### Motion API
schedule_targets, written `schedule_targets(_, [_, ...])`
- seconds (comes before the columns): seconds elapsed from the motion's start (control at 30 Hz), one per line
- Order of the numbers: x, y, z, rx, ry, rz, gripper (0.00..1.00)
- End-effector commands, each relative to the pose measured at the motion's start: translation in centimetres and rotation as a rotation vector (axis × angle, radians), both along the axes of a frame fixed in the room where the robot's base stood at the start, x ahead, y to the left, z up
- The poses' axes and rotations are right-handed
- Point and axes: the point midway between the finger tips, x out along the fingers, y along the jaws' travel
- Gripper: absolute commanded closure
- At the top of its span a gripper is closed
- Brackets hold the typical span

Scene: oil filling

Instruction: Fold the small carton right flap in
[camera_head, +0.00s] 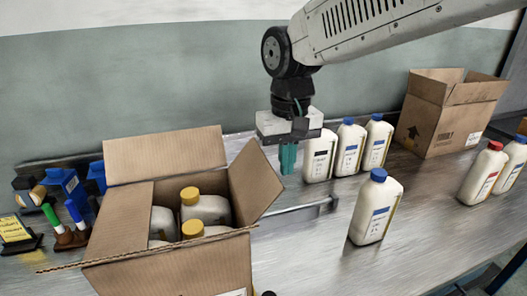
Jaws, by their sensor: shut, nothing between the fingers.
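An open brown carton (195,270) stands at the front left with white, yellow-capped bottles (205,207) inside. Its right flap (255,180) stands up and leans outward to the right. The front flap (150,250) shows almost edge-on. My gripper (288,172) points down with teal fingers shut and empty. In the picture it is just right of the right flap's upper tip; whether they touch, I cannot tell.
White blue-capped bottles (348,148) stand right of my gripper, with one bottle (376,208) nearer. Another open carton (445,115) stands at the back right. Red- and blue-capped bottles (483,172) are at the right edge. A metal rail (300,213) lies beside the front-left carton. Markers (75,214) stand left.

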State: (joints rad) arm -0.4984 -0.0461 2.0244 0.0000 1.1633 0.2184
Motion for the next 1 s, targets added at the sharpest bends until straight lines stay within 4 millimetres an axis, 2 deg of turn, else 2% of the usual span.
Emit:
schedule_targets(0.57, [-0.1, 0.4, 0.0, 0.000, 0.000, 0.001, 1.00])
schedule_targets(1.0, [-1.8, 6.1, 0.0, 0.000, 0.000, 0.004, 1.00])
